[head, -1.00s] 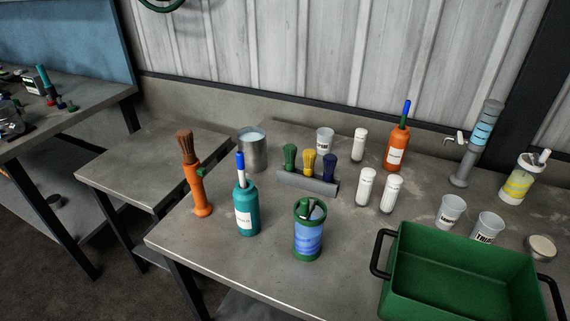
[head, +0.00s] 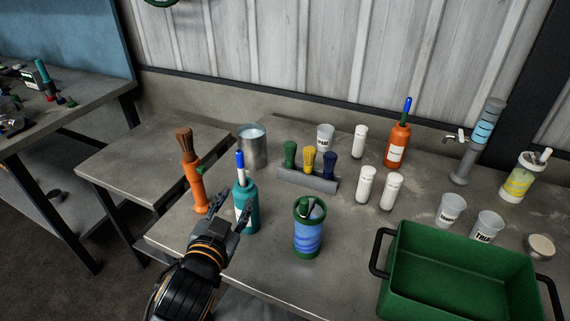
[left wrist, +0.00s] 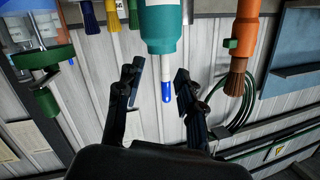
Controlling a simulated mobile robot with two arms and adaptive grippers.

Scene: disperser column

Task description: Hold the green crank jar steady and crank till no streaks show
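The green crank jar (head: 308,238) stands upright on the bench, with a green rim and base, a handle on top and light and dark blue streaks in its clear wall. In the left wrist view, which looks upside down, the jar (left wrist: 30,62) is at the upper left. My left gripper (head: 233,217) is open and empty, left of the jar and apart from it. It is in front of a teal bottle (head: 246,222) with a blue-tipped stick; the bottle (left wrist: 164,30) shows ahead between the fingers in the left wrist view. My right gripper is not in view.
An orange brush-topped tool (head: 195,185) stands left of the teal bottle. A rack of coloured brushes (head: 305,179) and white-capped vials (head: 366,185) stand behind the jar. A green crate (head: 460,262) is at the right. Bare bench lies around the jar's front.

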